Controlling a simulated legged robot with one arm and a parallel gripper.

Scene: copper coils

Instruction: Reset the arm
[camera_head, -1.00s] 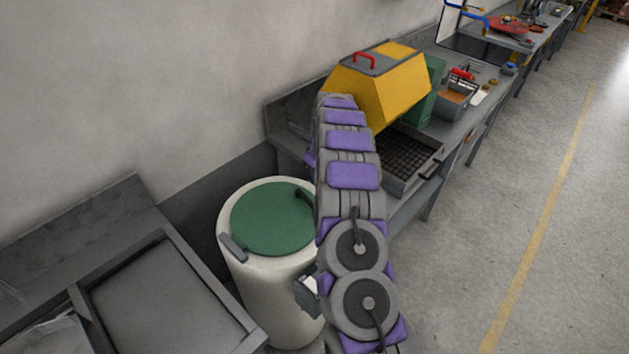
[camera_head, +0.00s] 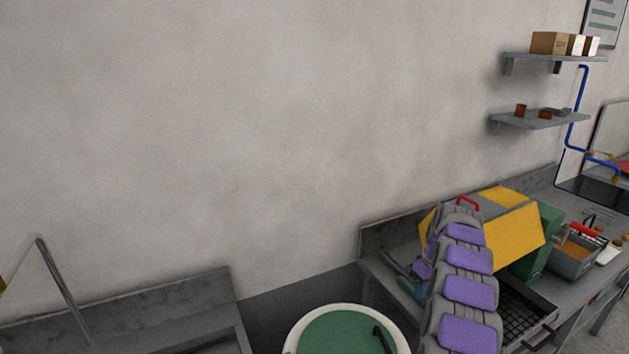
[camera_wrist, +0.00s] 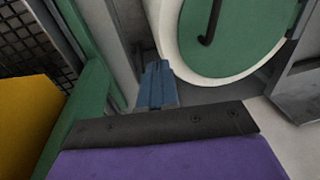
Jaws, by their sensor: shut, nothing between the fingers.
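My arm rises from the bottom right of the head view, its grey and purple links in front of the yellow-hooded machine (camera_head: 515,237). In the wrist view my gripper (camera_wrist: 157,70) shows as narrow blue fingers beyond a black plate and a purple housing. It is shut and empty. It points toward the gap beside the white barrel with the green lid (camera_wrist: 235,38). In the head view the far end of my arm is partly hidden by its own links, so the fingers cannot be made out clearly there.
The green lid (camera_head: 345,333) shows at the bottom of the head view, left of my arm. A grey sink unit (camera_head: 130,310) stands at the left. A grey bin (camera_head: 577,258) and small tools lie on the bench at right. Wall shelves (camera_head: 540,120) hang above; the wall between is bare.

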